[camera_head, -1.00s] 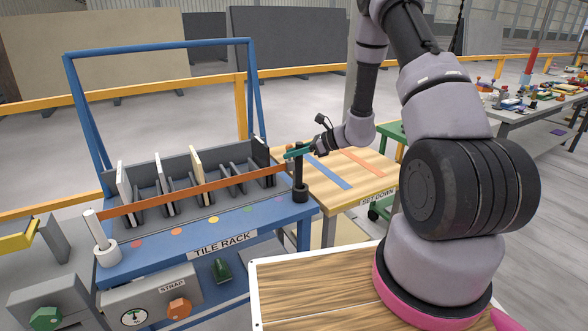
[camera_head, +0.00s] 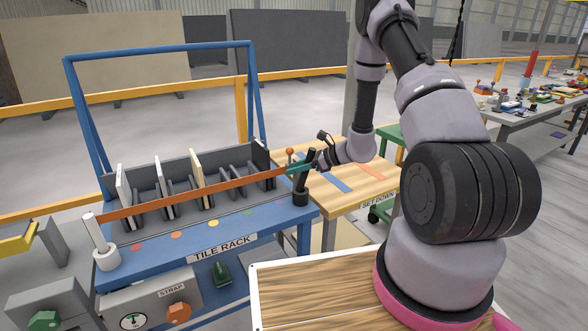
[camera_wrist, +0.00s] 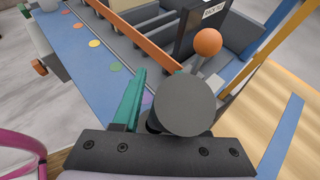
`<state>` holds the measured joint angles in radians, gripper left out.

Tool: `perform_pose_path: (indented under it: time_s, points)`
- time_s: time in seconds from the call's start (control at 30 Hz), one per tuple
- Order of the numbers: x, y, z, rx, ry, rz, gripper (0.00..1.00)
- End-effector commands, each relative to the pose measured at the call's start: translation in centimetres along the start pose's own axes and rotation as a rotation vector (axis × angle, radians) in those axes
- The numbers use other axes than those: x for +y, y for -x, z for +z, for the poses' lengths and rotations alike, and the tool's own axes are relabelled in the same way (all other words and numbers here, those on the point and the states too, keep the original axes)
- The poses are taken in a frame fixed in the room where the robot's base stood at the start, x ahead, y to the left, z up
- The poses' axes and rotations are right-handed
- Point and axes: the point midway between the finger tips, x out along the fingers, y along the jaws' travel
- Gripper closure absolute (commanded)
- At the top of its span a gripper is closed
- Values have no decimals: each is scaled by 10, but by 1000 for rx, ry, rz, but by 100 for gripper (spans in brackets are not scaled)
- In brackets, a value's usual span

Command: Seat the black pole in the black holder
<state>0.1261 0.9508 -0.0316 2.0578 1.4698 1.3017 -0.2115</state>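The black pole (camera_head: 306,162) stands in the black holder (camera_head: 300,199) at the right front corner of the tile rack. It leans, with its top to the right. My gripper (camera_head: 298,168), with teal fingers, is at the pole below its top. In the wrist view the pole's round dark top (camera_wrist: 185,105) sits close in front of my gripper. One teal finger (camera_wrist: 128,103) shows left of it; the other is mostly hidden behind the pole. I cannot tell whether the fingers press on it. The holder is hidden in the wrist view.
An orange strap (camera_head: 190,195) runs from the white pole (camera_head: 94,229) across the slotted tiles towards the black pole. An orange ball knob (camera_wrist: 208,42) stands just beyond the pole. The wooden set-down table (camera_head: 375,198) lies right of the rack.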

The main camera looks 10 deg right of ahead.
Motion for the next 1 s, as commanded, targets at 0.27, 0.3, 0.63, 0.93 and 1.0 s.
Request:
perform_pose_path:
  time_s: [0.27,0.3,0.63,0.93,1.0]
  points:
    - [-2,55,1,-1,0,-7,58]
    - [-2,64,0,-1,0,-6,58]
    - [-1,110,1,-1,0,-3,58]
    - [7,120,28,10,78,35,58]
    - [18,127,54,27,159,74,58]
